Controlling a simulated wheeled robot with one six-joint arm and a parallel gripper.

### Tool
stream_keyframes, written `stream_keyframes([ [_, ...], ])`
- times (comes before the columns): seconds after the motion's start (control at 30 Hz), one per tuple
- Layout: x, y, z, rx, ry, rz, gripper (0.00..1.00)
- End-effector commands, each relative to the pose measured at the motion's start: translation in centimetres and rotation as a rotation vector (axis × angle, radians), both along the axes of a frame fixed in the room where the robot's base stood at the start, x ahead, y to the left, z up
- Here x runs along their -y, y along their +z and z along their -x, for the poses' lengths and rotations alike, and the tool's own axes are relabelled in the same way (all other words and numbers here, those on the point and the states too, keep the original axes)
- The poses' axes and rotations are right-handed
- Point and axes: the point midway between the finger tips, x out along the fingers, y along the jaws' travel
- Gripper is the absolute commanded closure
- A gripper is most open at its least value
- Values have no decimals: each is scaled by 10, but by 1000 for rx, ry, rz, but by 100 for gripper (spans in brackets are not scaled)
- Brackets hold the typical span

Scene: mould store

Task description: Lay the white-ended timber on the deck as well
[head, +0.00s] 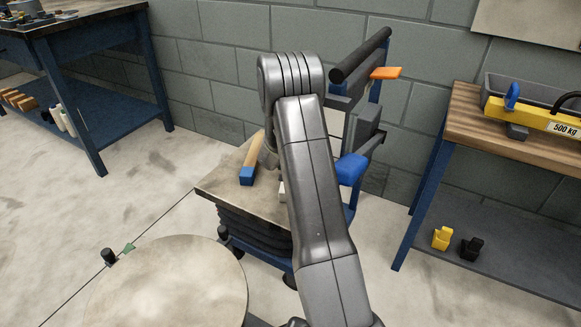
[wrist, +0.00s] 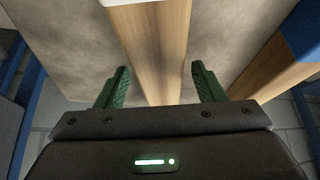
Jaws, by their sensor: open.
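The white-ended timber (wrist: 155,45) lies on the grey-beige deck (wrist: 220,35), its white end at the top edge of the wrist view. My gripper (wrist: 160,70) is open, its green fingers on either side of the timber with gaps visible. In the head view the timber's white end (head: 282,192) shows beside my arm, which hides the rest of it and most of my gripper. The blue-ended timber (head: 250,160) lies on the same deck (head: 222,184), to the left in the head view and to the right in the wrist view (wrist: 262,65).
The deck tops a lift table with black bellows (head: 250,230). A post with a dark bar (head: 360,55) and an orange lever (head: 386,73) stands behind it. A blue bench (head: 60,40) is at left, a wood-topped bench (head: 470,125) at right. Floor at left is open.

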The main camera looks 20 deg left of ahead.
Motion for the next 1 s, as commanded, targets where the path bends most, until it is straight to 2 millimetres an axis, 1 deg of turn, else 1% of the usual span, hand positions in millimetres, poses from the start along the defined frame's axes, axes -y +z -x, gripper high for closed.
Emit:
stream_keyframes([
  [0.03, 0, 12, 4, 2, 1, -2, 38],
  [0.3, 8, 63, 32, 2, 1, -2, 38],
  [0.5, 12, 88, 47, 2, 0, -2, 38],
  [0.7, 13, 97, 53, 1, 0, -1, 38],
  [1.0, 14, 97, 53, 1, 0, -1, 38],
])
